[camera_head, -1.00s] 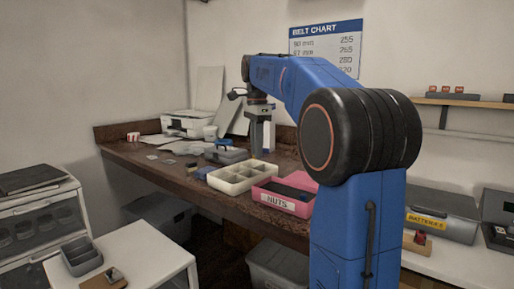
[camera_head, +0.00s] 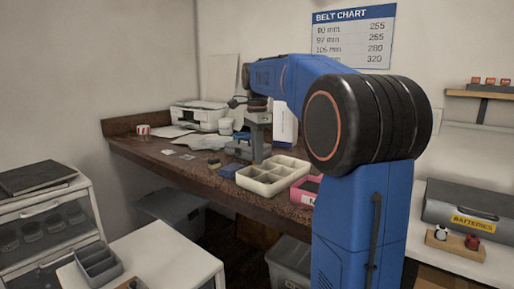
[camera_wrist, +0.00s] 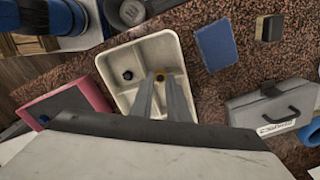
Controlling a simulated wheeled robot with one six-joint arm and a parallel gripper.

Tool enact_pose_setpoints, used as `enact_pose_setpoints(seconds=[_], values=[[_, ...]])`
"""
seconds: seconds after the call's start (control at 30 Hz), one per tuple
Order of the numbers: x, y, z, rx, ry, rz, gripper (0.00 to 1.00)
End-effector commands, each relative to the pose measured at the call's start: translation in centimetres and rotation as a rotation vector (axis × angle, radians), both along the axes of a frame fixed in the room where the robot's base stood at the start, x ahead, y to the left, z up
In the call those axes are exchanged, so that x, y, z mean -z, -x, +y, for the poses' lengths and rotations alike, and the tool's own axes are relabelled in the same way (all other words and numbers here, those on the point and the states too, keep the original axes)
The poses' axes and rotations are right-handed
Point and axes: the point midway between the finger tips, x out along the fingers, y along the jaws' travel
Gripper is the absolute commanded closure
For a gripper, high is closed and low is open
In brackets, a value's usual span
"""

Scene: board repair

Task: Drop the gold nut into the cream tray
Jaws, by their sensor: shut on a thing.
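The gold nut (camera_wrist: 160,77) shows at the tips of my gripper (camera_wrist: 162,80) in the wrist view, and the gripper is shut on it. The cream tray (camera_wrist: 113,62) lies beneath them in that view, split into several compartments. A small dark piece (camera_wrist: 128,75) sits in its left compartment. In the head view the cream tray (camera_head: 262,186) stands near the bench's front edge. My gripper (camera_head: 258,158) points down at the tray's far side there; the nut is too small to make out. The height of the nut above the tray is hard to tell.
A pink bin (camera_wrist: 92,88) stands beside the tray, with something blue inside. A blue pad (camera_wrist: 216,46), a dark block (camera_wrist: 268,28) and a grey case (camera_wrist: 250,112) lie on the other side. A printer (camera_head: 197,116) stands at the back of the bench.

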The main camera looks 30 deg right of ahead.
Motion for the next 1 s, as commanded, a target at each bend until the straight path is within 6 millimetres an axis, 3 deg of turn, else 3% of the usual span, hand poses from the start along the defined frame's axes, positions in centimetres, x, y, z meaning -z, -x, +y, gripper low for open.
enact_pose_setpoints(seconds=[0.2,0.6,0.63,0.7,1.0], values=[[1.6,0.0,0.0,0.0,0.0,0.0,1.0],[2.1,0.0,0.0,0.0,0.0,-0.001,1.0],[2.1,0.0,0.0,0.0,0.0,-0.001,0.81],[2.1,0.0,0.0,0.0,0.0,-0.001,0.64],[2.0,0.0,0.0,0.0,0.0,-0.001,0.64]])
